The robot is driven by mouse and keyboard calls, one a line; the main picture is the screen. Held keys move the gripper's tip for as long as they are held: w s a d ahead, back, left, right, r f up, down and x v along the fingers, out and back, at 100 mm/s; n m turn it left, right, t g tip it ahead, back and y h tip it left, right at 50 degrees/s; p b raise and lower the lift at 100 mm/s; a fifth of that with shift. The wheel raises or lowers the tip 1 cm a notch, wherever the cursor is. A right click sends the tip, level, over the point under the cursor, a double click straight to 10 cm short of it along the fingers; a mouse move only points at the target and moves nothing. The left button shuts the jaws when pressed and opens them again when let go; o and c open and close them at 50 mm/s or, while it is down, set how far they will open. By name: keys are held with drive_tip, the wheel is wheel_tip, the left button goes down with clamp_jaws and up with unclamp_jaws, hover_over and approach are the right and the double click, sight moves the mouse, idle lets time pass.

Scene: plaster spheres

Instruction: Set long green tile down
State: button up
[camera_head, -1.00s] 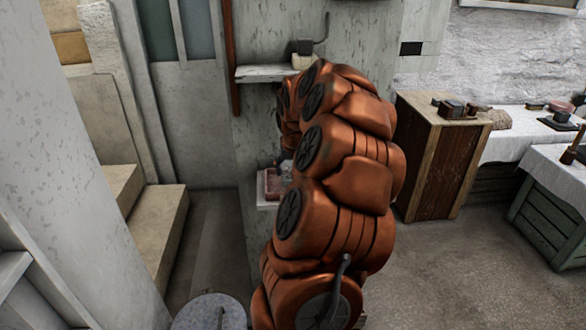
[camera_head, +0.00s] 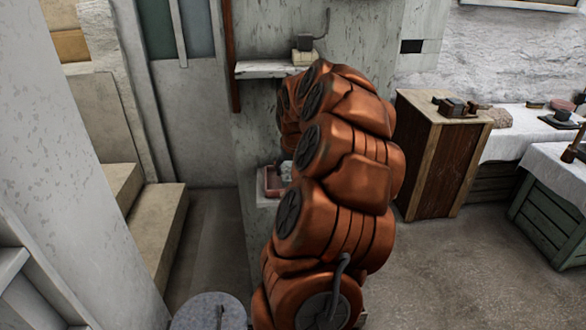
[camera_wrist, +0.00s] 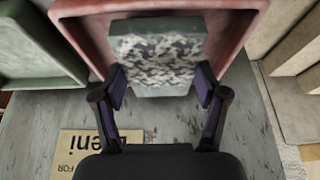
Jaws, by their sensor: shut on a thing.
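My gripper (camera_wrist: 160,88) is shut on a long tile (camera_wrist: 158,48) in the wrist view. The tile has a mottled dark and pale broad face and a plain grey-green near edge. It overlaps a red tray (camera_wrist: 252,30) and hides part of that tray's near wall. I cannot tell whether the tile touches the tray. In the head view the red tray (camera_head: 270,182) shows small beside my arm, and the arm hides most of the gripper and tile.
A green tray (camera_wrist: 40,50) is left of the red one. A card with printed letters (camera_wrist: 85,150) lies on the grey worn surface (camera_wrist: 150,118). In the head view, a shelf (camera_head: 265,70) juts from the wall above, and a wooden cabinet (camera_head: 425,160) stands to the right.

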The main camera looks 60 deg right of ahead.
drive_tip(key=shift+f+b, duration=0.9)
drive_tip(key=shift+f, duration=0.25)
idle(0.4)
drive_tip(key=o, duration=1.6)
drive_tip(key=shift+r+p, duration=0.4)
drive_tip(key=shift+r, duration=1.6)
